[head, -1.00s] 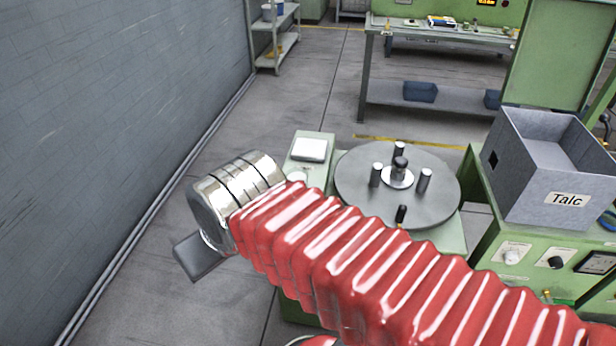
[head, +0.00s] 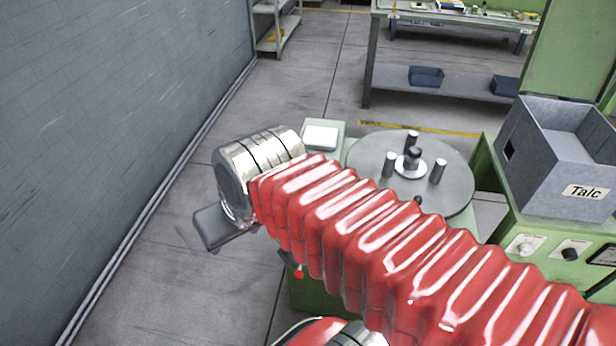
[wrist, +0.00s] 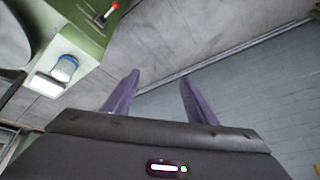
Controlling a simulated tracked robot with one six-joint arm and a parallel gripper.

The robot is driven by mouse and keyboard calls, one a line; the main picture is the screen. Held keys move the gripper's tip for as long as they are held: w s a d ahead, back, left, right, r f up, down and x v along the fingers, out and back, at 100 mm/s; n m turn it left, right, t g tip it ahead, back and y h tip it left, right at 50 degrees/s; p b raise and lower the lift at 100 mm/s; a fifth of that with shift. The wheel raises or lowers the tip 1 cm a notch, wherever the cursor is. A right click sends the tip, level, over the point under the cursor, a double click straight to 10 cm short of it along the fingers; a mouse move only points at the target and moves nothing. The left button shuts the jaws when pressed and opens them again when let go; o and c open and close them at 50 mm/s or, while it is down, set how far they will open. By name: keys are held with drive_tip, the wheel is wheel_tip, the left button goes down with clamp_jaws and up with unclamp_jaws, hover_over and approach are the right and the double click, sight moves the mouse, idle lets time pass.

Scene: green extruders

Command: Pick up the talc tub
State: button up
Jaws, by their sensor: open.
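A grey open box with a white "Talc" label (head: 548,172) stands on a green machine at the right of the head view. A small tub with a blue top (wrist: 66,68) stands on a green machine at the upper left of the wrist view; no label on it can be read, so I cannot tell if it is the talc tub. My gripper (wrist: 160,77) is open and empty, its purple fingers apart over floor and wall, right of that tub. In the head view my red-sleeved arm hides the tub and most of the gripper.
A round grey turntable (head: 371,155) with several dark posts stands beyond my arm. A white-topped unit (head: 321,137) is left of it. A red-knobbed lever (wrist: 115,5) sticks out from the green machine. A brick wall (head: 110,130) bounds the left; floor between is clear.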

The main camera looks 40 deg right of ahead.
drive_tip(key=o, duration=0.5)
drive_tip(key=w+d+f+m+y, duration=0.1)
drive_tip(key=m, duration=0.2)
drive_tip(key=w+d+f+m+y, duration=0.1)
drive_tip(key=f+m, duration=0.1)
drive_tip(key=m, duration=0.1)
drive_tip(key=d+f+m+g, duration=0.1)
drive_tip(key=d+m, duration=0.1)
drive_tip(key=m, duration=0.1)
drive_tip(key=shift+w+d+f+y, duration=0.1)
drive_tip(key=shift+w+f+y, duration=0.15)
drive_tip(key=shift+w+y, duration=0.15)
drive_tip(key=shift+c, duration=0.2)
drive_tip(key=d+f+m+t+h, duration=0.1)
drive_tip(key=d+m+t, duration=0.3)
drive_tip(key=d+m, duration=0.8)
drive_tip(key=w+d+f+m+t+h, duration=0.1)
drive_tip(key=d+f+m+t, duration=0.3)
drive_tip(key=d+m, duration=0.9)
drive_tip(key=d, duration=0.3)
drive_tip(key=shift+w+d, duration=0.15)
drive_tip(key=shift+d, duration=0.2)
drive_tip(key=shift+x, duration=4.35)
